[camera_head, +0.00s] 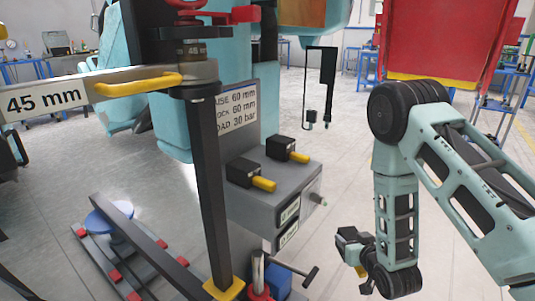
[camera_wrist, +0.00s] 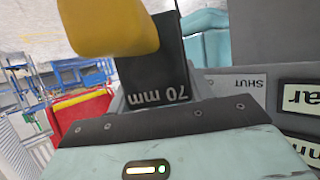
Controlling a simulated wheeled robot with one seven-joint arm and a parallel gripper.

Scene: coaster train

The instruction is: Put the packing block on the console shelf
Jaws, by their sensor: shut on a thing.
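My gripper (camera_head: 366,256) is low at the right in the head view, apart from the console and beside its right side. It is shut on a black packing block (camera_head: 347,236) with a yellow handle. In the wrist view the block (camera_wrist: 160,78) carries an upside-down "70 mm" mark, and its yellow handle fills the top. The fingers' contact is mostly hidden. The grey console shelf (camera_head: 300,184) is at the centre of the head view. Two similar black blocks with yellow handles, a left one (camera_head: 241,172) and a right one (camera_head: 288,148), stand on it.
A sign (camera_head: 238,112) reading 60 mm and 30 bar stands behind the shelf. A dark post (camera_head: 211,190) and a yellow lever (camera_head: 138,84) are left of it. A T-handle (camera_head: 298,275) sticks out below the shelf. Open floor (camera_head: 335,190) lies between console and arm.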

